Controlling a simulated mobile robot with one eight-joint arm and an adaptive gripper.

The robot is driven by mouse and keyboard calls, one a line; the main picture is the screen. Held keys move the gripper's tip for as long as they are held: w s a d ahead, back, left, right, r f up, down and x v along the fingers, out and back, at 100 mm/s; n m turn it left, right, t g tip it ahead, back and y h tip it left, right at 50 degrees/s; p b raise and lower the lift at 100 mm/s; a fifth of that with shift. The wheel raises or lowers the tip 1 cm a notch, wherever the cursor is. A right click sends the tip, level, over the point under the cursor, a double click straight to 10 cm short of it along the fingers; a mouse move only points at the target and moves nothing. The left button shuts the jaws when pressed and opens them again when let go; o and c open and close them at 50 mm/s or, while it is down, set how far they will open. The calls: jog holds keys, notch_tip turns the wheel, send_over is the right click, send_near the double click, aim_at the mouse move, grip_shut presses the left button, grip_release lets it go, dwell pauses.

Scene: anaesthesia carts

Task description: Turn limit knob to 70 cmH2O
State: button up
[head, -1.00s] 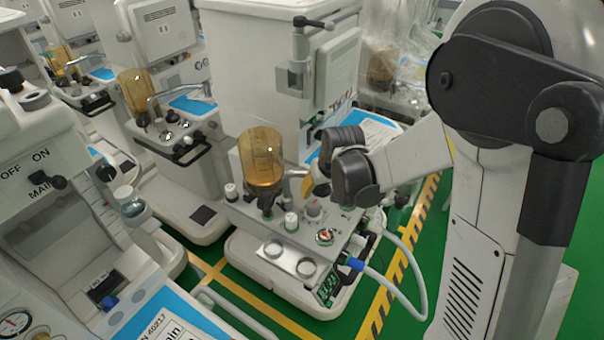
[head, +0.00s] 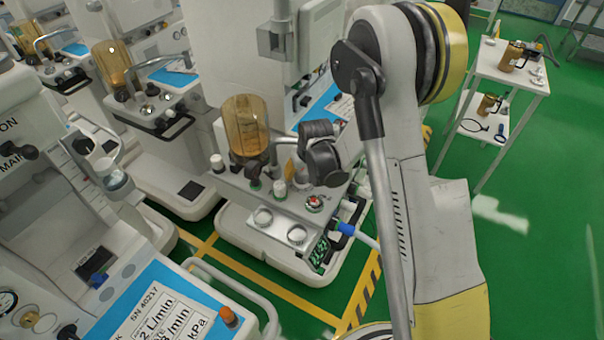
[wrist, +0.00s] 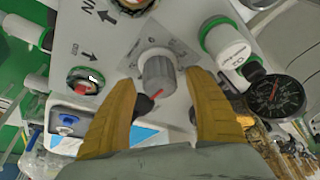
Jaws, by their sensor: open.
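The limit knob looks to be the ribbed grey knob (wrist: 157,70) on the white panel in the wrist view. A red mark shows at its lower edge; the scale around it is too small to read. My gripper (wrist: 162,80) is open, with its yellow fingers on either side of the knob. A gap shows at the right finger; whether the left finger touches cannot be told. In the head view, my gripper (head: 291,170) is over the front panel of the middle cart (head: 235,190) and hides much of the knob area.
A white knob (wrist: 228,42) and a black round gauge (wrist: 275,95) lie close to the right finger. A red-marked round indicator (wrist: 85,80) lies left. An amber canister (head: 246,125) stands on the cart beside my gripper.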

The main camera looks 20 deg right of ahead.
jog(key=c, duration=1.2)
jog(key=shift+f, duration=0.1)
jog(key=m+h+b, duration=0.1)
jog(key=m, duration=0.1)
jog(key=m+b, duration=0.1)
jog(key=m, duration=0.1)
jog(key=shift+a+m+h, duration=0.1)
jog(key=shift+m+h, duration=0.3)
jog(key=shift+m+g+h+b, duration=0.5)
jog(key=shift+m+h+b, duration=0.35)
jog(key=shift+m, duration=1.35)
jog(key=o, duration=1.2)
